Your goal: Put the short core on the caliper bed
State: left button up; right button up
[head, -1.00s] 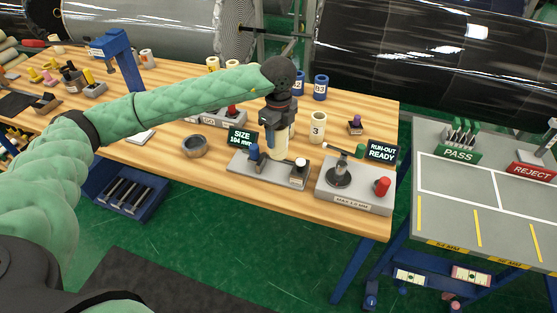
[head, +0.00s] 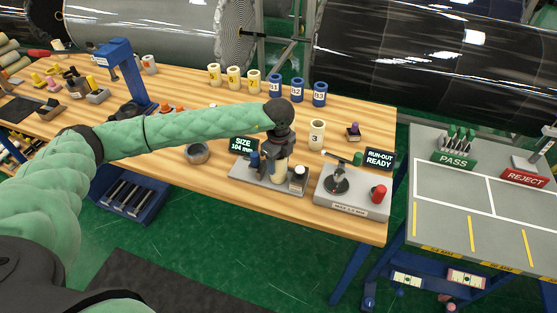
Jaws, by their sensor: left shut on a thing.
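My left gripper (head: 280,152) comes down from above and is shut on a cream core (head: 281,173). The core is at the grey caliper bed (head: 266,184), between a blue-topped post (head: 254,163) on the left and a white block with a dark top (head: 298,178) on the right. The gripper hides the core's upper part. I cannot tell whether the core's underside touches the bed. The sign behind (head: 243,148) reads SIZE 104 mm. My right gripper is not in view.
A run-out station (head: 350,198) with a red knob stands right of the bed. A core marked 3 (head: 317,134) stands behind. A grey ring-shaped bowl (head: 197,153) sits to the left. Yellow-marked (head: 233,80) and blue cores (head: 297,90) line the back. A PASS/REJECT table (head: 470,195) stands right.

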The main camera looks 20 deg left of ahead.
pick_arm(q)
jog(key=shift+f, duration=0.1)
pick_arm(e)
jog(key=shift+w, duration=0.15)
pick_arm(q)
jog(key=o, duration=1)
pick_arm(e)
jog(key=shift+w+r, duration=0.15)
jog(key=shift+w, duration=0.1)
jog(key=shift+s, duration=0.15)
pick_arm(q)
jog(key=shift+r, duration=0.2)
jog(key=shift+r+b, duration=0.25)
jog(key=shift+b, duration=0.1)
jog(key=shift+r+b, duration=0.45)
jog(key=shift+r, duration=0.35)
notch_tip(320, 180, up, 8)
jog(key=b, duration=0.3)
jog(key=shift+r+b, duration=0.2)
jog(key=shift+b, duration=0.2)
jog(key=shift+r, duration=0.7)
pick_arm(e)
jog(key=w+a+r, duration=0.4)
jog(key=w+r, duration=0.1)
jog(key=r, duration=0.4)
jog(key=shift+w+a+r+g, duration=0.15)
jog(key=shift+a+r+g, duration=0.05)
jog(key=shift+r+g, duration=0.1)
